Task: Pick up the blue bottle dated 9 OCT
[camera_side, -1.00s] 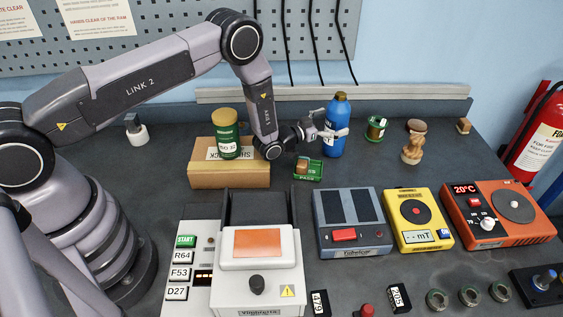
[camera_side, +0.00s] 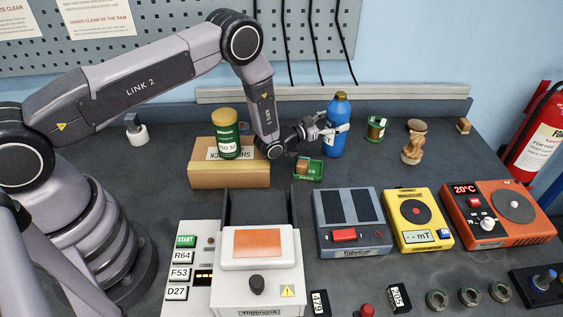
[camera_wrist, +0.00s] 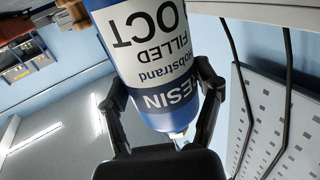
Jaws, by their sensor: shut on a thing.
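The blue bottle (camera_side: 336,134) stands upright at the back of the bench in the side view, with an orange-yellow cap. My gripper (camera_side: 335,131) reaches it from the left, level, and is shut on its body. In the wrist view the bottle (camera_wrist: 152,62) fills the upper middle, upside down in the picture, between the two dark fingers of my gripper (camera_wrist: 163,100). Its white label reads "OCT", "FILLED" and "ESIN"; the day number is only partly in view. I cannot tell whether its base is clear of the bench.
A green jar with a yellow lid (camera_side: 227,134) stands on a cardboard box (camera_side: 230,177) to the left. A small green tray (camera_side: 308,171) lies close in front of the bottle. A green-labelled spool (camera_side: 376,129) and a wooden figurine (camera_side: 412,148) stand to the right. Several instruments fill the front.

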